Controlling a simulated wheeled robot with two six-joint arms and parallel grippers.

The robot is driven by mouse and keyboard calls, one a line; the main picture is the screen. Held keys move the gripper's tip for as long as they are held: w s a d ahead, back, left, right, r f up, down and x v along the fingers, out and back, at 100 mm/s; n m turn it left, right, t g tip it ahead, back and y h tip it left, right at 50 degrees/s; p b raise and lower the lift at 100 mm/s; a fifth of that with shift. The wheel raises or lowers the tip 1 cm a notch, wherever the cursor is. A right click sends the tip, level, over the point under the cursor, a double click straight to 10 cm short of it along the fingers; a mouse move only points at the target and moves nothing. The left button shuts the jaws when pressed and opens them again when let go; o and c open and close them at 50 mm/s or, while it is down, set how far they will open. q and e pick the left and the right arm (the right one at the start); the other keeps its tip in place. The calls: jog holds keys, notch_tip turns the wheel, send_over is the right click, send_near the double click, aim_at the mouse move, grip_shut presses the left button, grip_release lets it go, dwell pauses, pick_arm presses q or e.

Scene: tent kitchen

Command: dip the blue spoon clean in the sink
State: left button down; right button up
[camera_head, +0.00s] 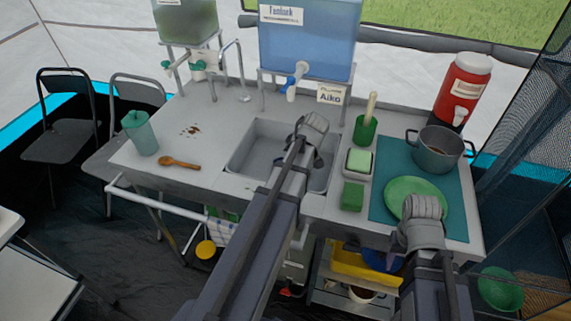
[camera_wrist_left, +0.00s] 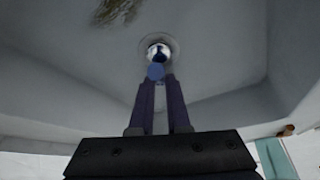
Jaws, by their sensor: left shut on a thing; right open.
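The grey sink (camera_head: 258,148) is set into the middle of the counter. My left gripper (camera_head: 313,128) reaches over it at its right part. In the left wrist view its two fingers (camera_wrist_left: 160,88) are shut on the blue spoon (camera_wrist_left: 155,72), of which only a small rounded blue part shows at the tips. The round drain (camera_wrist_left: 170,42) shows just beyond the spoon. I cannot tell whether the spoon touches the basin. In the head view the spoon is hidden by my arm and gripper. My right gripper (camera_head: 424,208) is open and empty over the green plate (camera_head: 400,190).
Water tanks (camera_head: 308,45) stand behind. A brownish patch (camera_wrist_left: 118,10) marks the basin.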

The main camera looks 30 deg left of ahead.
dwell(0.6)
pick_arm(q)
notch_tip(320, 180, up, 15)
jog(key=p, duration=1.5)
jog(key=shift+r, duration=0.2)
dwell(2.0)
notch_tip(320, 180, up, 4)
jog(key=p, duration=0.4)
jog(key=shift+f, duration=0.1)
dwell(0.3)
